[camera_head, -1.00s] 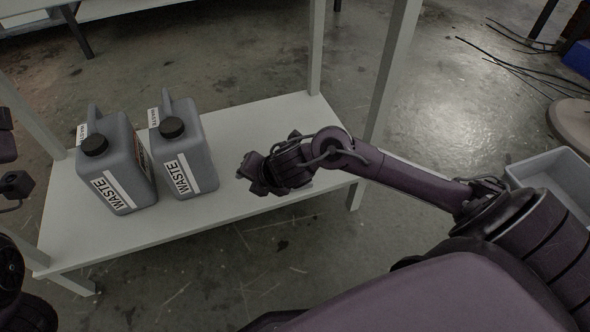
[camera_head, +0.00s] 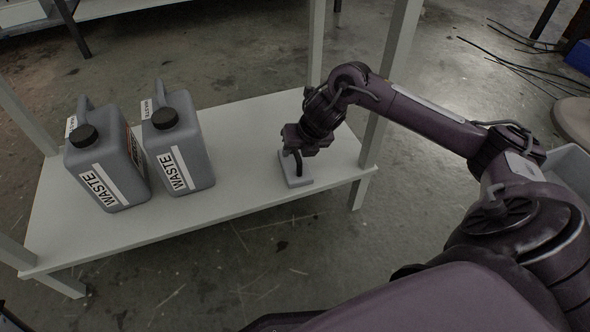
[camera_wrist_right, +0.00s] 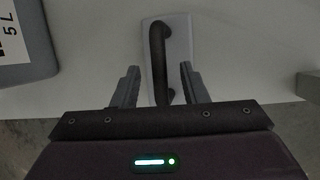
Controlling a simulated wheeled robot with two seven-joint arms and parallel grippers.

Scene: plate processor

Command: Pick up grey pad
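The grey pad (camera_head: 296,175) lies on the white table shelf near its right end, with a dark upright handle on top. In the right wrist view, the pad (camera_wrist_right: 180,45) shows as a light block and its black handle (camera_wrist_right: 158,60) runs between the fingers. My right gripper (camera_head: 296,152) is just above the pad, pointing down. In the wrist view, the right gripper's (camera_wrist_right: 160,80) two fingers are apart, one on each side of the handle, with gaps visible. My left gripper is not in view.
Two grey waste canisters (camera_head: 107,160) (camera_head: 180,150) stand on the left part of the white table (camera_head: 235,215). Table legs rise at the right back. A grey bin (camera_head: 570,165) stands at the far right. The table between canisters and pad is clear.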

